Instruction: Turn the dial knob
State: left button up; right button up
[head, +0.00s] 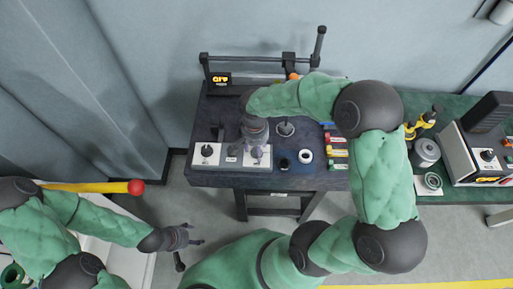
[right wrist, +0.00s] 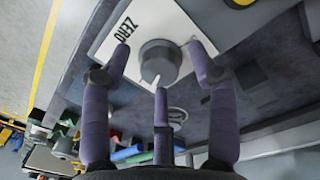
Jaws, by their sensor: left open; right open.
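The dial knob (right wrist: 160,60) is a round grey knob with a white pointer, on a white panel lettered ZERO. In the head view the knob (head: 257,154) is at the right end of the white control panel (head: 220,164), partly hidden by my right gripper (head: 256,146). In the right wrist view my right gripper (right wrist: 160,66) is open, with purple fingers spread on both sides of the knob and a third finger below it. I cannot tell whether they touch it. My left gripper (head: 182,239) is open and empty, away from the bench.
The panel sits at the front left of the dark bench (head: 270,179). A white ring (head: 305,156) and coloured blocks (head: 337,153) lie to the right. A frame with a bar (head: 259,58) stands behind. A green table (head: 447,116) holds more equipment.

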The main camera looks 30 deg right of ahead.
aim_at(255, 149)
jog(key=c, duration=1.1)
jog(key=shift+n, duration=1.1)
jog(key=shift+c, duration=0.3)
jog(key=o, duration=1.2)
jog(key=shift+c, duration=0.2)
jog(key=shift+r, duration=0.15)
notch_tip(255, 149, up, 12)
jog(key=shift+w+a, duration=0.15)
jog(key=shift+a, duration=0.1)
